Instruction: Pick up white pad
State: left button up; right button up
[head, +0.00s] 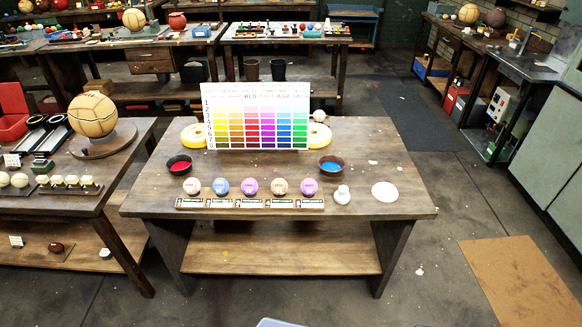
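A flat, round white pad (384,192) lies near the right front of the central wooden table (370,153). A small white knobbed piece (342,195) stands just left of it, apart from it. Neither of my grippers shows in the head view.
Several balls, including a purple ball (249,187), sit in a row on a labelled rack (250,204). A blue paint bowl (331,165), a red paint bowl (179,165) and an upright colour chart (257,117) stand behind. The table's right end is mostly clear.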

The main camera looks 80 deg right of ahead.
aim_at(341, 196)
jog(key=z, duration=2.35)
